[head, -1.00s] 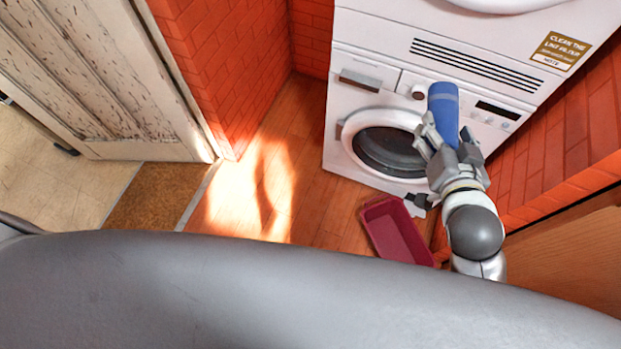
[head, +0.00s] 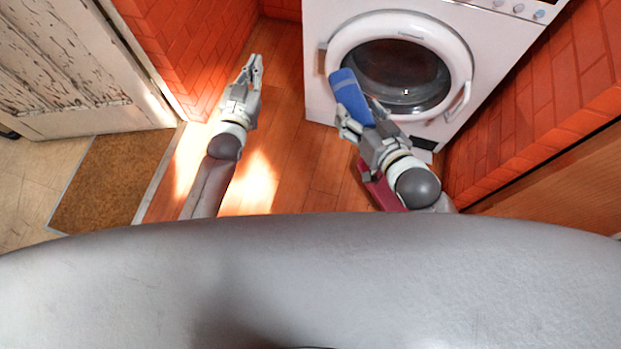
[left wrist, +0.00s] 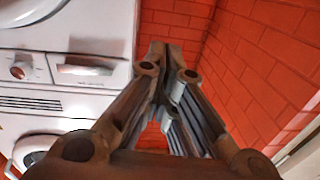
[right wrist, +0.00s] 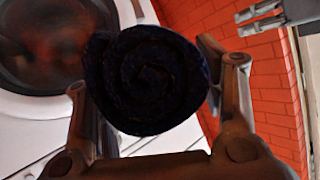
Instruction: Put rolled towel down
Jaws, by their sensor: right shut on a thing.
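In the right wrist view the towel's dark spiral end (right wrist: 150,80) sits between the two fingers. My left gripper (head: 254,72) is empty, to the left of the towel. Its fingers meet at the tips in the left wrist view (left wrist: 165,60), so it is shut.
The white washing machine (head: 318,90) has a round door (head: 340,50). A dark red basket (head: 376,188) lies on the wooden floor, mostly hidden under my right arm. Brick walls (head: 200,60) stand at both sides. Open floor (head: 290,150) lies between my arms.

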